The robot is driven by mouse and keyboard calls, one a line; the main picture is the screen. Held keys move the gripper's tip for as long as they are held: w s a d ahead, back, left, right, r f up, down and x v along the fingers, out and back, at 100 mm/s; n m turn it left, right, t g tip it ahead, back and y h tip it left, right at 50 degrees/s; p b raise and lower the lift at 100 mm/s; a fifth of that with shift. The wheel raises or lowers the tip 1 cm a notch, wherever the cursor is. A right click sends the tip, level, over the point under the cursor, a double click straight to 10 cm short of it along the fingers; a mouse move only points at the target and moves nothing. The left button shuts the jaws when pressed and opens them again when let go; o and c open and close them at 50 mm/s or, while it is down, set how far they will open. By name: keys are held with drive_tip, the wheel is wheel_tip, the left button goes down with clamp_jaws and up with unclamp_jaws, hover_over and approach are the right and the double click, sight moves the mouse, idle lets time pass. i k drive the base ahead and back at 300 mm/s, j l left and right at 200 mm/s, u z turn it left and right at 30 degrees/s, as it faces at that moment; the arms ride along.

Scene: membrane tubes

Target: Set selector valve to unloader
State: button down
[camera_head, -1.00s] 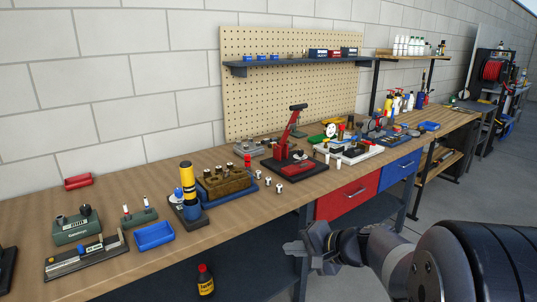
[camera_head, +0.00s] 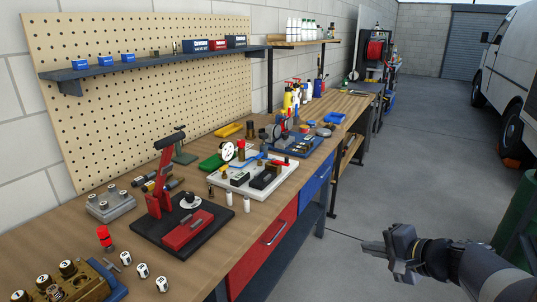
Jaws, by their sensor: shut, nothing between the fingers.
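I cannot make out for certain which part is the selector valve, and no "unloader" mark is readable. A white board (camera_head: 227,183) on the bench carries a round white gauge (camera_head: 227,151), a dark block (camera_head: 264,178), blue tubing and a small red part (camera_head: 282,161). My gripper (camera_head: 371,246) is shut and empty. It is over the floor at the lower right, in front of the bench and apart from everything on it.
The wooden bench (camera_head: 135,181) runs along the wall. A red press on a black base (camera_head: 204,240) and numbered brass and white cylinders (camera_head: 143,270) stand at the left. A red drawer (camera_head: 262,252) faces me.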

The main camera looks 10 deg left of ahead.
sight(223, 169)
drive_tip(key=i+u, duration=0.3)
drive_tip(key=i, duration=0.2)
drive_tip(key=i+u, duration=0.3)
drive_tip(key=i, duration=0.2)
drive_tip(key=i+j+u, duration=0.1)
drive_tip(key=i+u, duration=0.15)
drive_tip(key=i, duration=0.25)
